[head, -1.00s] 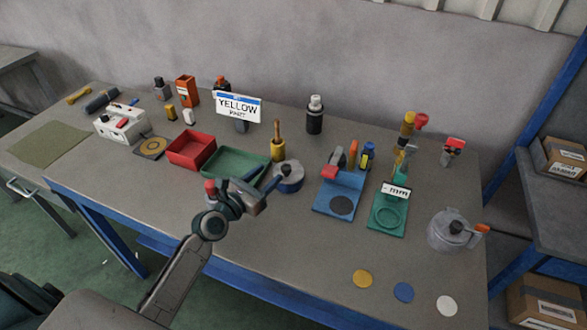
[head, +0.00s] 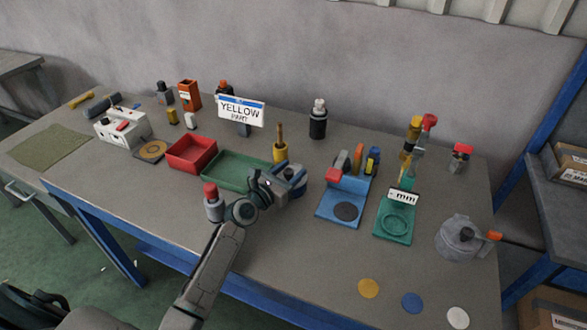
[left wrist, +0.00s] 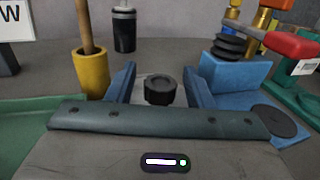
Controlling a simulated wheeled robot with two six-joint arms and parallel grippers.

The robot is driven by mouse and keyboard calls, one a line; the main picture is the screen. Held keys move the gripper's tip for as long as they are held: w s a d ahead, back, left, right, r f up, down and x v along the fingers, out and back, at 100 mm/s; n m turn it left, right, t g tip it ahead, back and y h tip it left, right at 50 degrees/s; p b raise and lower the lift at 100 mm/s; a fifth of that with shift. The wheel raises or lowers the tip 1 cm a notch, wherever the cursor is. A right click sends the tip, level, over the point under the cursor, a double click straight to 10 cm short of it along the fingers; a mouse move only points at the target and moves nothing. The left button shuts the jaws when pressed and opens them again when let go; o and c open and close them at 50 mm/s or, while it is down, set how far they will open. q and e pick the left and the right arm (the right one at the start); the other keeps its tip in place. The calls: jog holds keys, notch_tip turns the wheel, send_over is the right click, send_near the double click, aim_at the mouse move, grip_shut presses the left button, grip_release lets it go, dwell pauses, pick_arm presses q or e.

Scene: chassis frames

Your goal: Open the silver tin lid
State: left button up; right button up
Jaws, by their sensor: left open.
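The silver tin (head: 298,178) stands right of the green tray, partly hidden behind my left gripper (head: 281,180). In the left wrist view its silver lid (left wrist: 141,93) with a dark round knob (left wrist: 160,91) shows between the two blue fingers of my left gripper (left wrist: 160,76). The fingers are open, one on each side of the knob, with a gap on both sides. They do not hold it. The lid appears to be on the tin; its rim is mostly hidden by the fingers and palm. My right gripper is out of view.
A green tray (head: 211,176) and a yellow pot with a wooden handle (head: 280,152) are close to the tin. A red-capped bottle (head: 213,207) stands beside my left arm. A blue stand (head: 326,212) is to the right, and a grey pot (head: 455,240) farther right.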

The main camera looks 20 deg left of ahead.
pick_arm(q)
jog(key=shift+x, duration=0.85)
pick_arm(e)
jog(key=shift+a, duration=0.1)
